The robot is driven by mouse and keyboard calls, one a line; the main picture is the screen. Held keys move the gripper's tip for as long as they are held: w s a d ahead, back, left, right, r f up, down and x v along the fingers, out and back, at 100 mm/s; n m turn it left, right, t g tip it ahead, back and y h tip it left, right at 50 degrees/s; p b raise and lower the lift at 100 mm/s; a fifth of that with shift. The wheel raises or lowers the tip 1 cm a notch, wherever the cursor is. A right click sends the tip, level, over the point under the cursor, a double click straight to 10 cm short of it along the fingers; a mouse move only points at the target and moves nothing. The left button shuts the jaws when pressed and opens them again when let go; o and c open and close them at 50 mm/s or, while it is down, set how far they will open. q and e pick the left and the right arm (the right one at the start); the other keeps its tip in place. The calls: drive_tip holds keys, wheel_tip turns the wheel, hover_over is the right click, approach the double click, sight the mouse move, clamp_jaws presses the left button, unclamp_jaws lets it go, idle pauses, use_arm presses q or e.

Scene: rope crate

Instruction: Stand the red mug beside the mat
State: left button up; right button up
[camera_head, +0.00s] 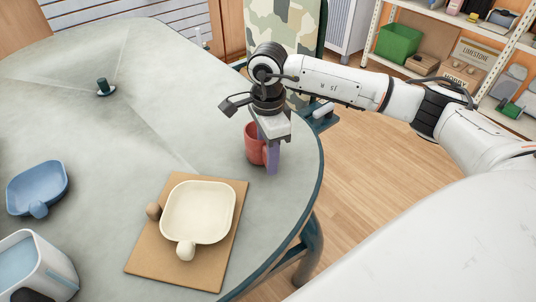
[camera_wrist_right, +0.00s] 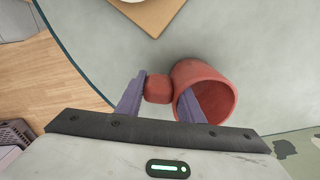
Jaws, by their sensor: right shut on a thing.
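The red mug (camera_head: 254,147) is right of and behind the tan mat (camera_head: 150,258), apart from it, near the table's right edge. It looks upright; I cannot tell whether its base touches the table. My right gripper (camera_head: 267,150) comes from above and is shut on the mug. In the right wrist view one finger is inside the mug (camera_wrist_right: 222,85) and the other is outside, by its handle (camera_wrist_right: 158,89). A corner of the mat (camera_wrist_right: 158,22) shows at the top there. My left gripper is out of view.
A cream pan (camera_head: 198,212) covers much of the mat, with a small brown round thing (camera_head: 153,210) at its left. A blue pan (camera_head: 37,188), a white-and-blue container (camera_head: 40,265) and a dark green object (camera_head: 103,85) stand further left. The table (camera_head: 180,110) is bare behind the mat.

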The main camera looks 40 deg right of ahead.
drive_tip(key=shift+f+b, duration=0.3)
drive_tip(key=shift+f, duration=0.15)
drive_tip(key=o, duration=1.4)
drive_tip(key=shift+c, duration=0.2)
wheel_tip(320, 180, up, 10)
drive_tip(key=shift+r, duration=0.2)
